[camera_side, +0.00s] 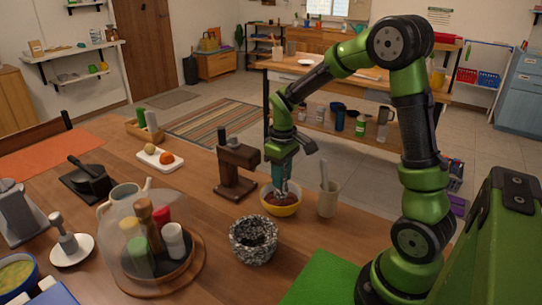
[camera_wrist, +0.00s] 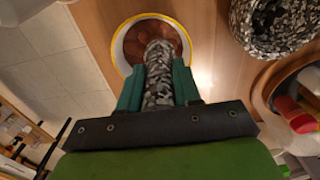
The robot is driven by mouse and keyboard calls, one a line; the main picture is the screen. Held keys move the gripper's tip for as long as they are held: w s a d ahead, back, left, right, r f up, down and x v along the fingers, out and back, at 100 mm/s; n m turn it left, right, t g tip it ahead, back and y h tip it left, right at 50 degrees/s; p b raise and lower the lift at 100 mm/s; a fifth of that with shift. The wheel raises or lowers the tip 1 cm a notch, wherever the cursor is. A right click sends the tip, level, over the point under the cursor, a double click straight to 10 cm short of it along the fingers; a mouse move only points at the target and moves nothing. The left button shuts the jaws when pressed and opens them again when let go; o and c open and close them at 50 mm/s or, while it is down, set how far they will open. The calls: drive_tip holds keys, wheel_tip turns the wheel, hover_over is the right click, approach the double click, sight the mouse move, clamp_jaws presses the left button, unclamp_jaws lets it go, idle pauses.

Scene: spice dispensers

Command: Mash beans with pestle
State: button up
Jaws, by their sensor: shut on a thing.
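My gripper (camera_side: 283,180) is shut on a speckled grey stone pestle (camera_wrist: 158,75). In the wrist view the pestle shows between the green fingers, pointing into a bowl. The yellow-rimmed bowl (camera_side: 282,209) holds reddish-brown beans (camera_wrist: 133,42) and stands on the wooden table right below my gripper. The pestle's lower end is over or in the beans; I cannot tell whether it touches them. A black-and-white speckled stone mortar (camera_side: 253,240) stands in front of the bowl. It also shows at the upper right of the wrist view (camera_wrist: 240,30), and its inside looks dark.
A beige cup with a utensil (camera_side: 327,201) stands just right of the bowl. A brown wooden stand (camera_side: 236,168) is left behind it. A glass dome over spice dispensers (camera_side: 150,235) stands to the left. A green mat (camera_side: 322,280) lies at the front right.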

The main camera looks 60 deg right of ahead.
idle(0.3)
drive_tip(key=d, duration=0.3)
drive_tip(key=shift+f, duration=0.1)
idle(0.3)
hover_over(286, 204)
drive_tip(key=shift+f, duration=2.2)
drive_tip(key=shift+w+d+r, duration=0.1)
drive_tip(key=shift+r, duration=2.25)
drive_tip(key=shift+r, duration=2.3)
